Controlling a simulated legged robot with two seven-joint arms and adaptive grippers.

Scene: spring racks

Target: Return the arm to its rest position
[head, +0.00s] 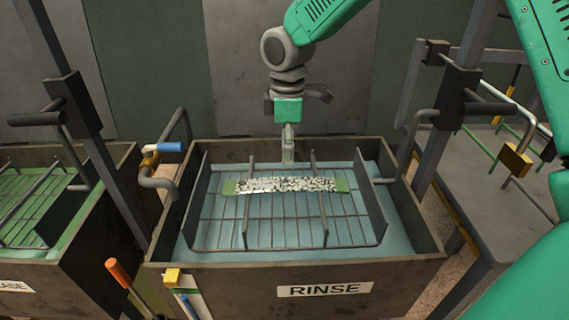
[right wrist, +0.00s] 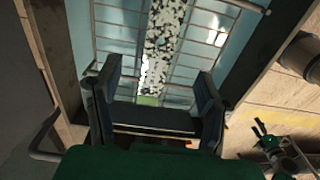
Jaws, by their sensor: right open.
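My right gripper (head: 288,150) hangs pointing down over the far side of the rinse tank (head: 300,276). In the right wrist view its two dark fingers (right wrist: 152,88) are spread apart, with nothing held between them. A black-and-white speckled strip with green ends (head: 290,184) lies across the wire rack (head: 270,236) in the tank. The strip (right wrist: 163,40) also shows in the right wrist view, beyond the fingers. The exact gap between gripper and strip is hard to tell. My left gripper is not in view.
A second tank (head: 90,255) with green contents stands at the left. Dark posts with bent handles rise beside the rinse tank. A blue-handled tap (head: 168,147) is on its left rim. A grey bench (head: 480,185) with a brass padlock (head: 514,160) stands at the right.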

